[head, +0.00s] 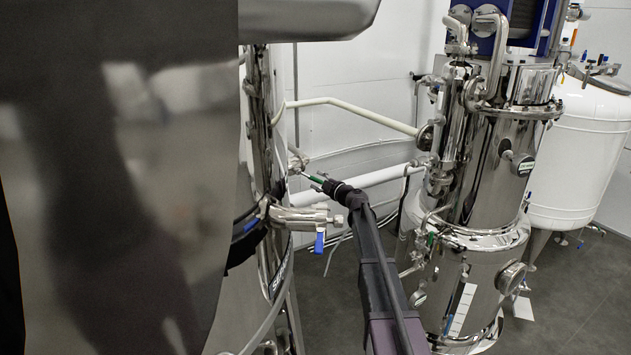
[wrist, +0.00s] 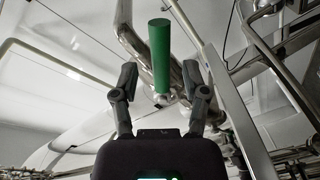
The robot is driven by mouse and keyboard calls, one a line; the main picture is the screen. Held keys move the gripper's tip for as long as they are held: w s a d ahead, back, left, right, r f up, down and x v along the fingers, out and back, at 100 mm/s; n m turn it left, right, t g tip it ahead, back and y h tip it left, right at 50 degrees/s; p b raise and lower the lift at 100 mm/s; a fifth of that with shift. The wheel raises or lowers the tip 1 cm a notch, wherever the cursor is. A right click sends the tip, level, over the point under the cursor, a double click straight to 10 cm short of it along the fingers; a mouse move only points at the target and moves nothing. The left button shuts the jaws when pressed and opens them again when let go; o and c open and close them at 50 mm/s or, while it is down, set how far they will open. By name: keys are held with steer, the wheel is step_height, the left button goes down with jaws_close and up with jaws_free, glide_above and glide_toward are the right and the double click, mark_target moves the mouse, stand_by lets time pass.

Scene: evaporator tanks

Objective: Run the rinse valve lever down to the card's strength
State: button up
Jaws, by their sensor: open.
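A green lever handle (wrist: 159,55) stands upright in the middle of the wrist view, its lower end near a steel pipe fitting. In the head view it is a small green bar (head: 316,179) by the pipework. My gripper (wrist: 160,74) is open, with one finger on each side of the handle in the picture and gaps on both sides. I cannot tell whether the handle is in depth between the fingers. In the head view my gripper (head: 328,184) is just right of the handle. No readable card shows; a white marked strip (head: 461,309) is on the right tank.
A blue-handled valve (head: 319,242) sticks out below my gripper. A large steel tank (head: 110,190) fills the left. Steel columns (head: 490,160) and a white tank (head: 580,150) stand at right. Pale pipes (head: 365,178) run behind. Grey floor shows lower right.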

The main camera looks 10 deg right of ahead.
steer(key=v, duration=1)
steer(key=shift+s, duration=0.15)
stand_by(6.8)
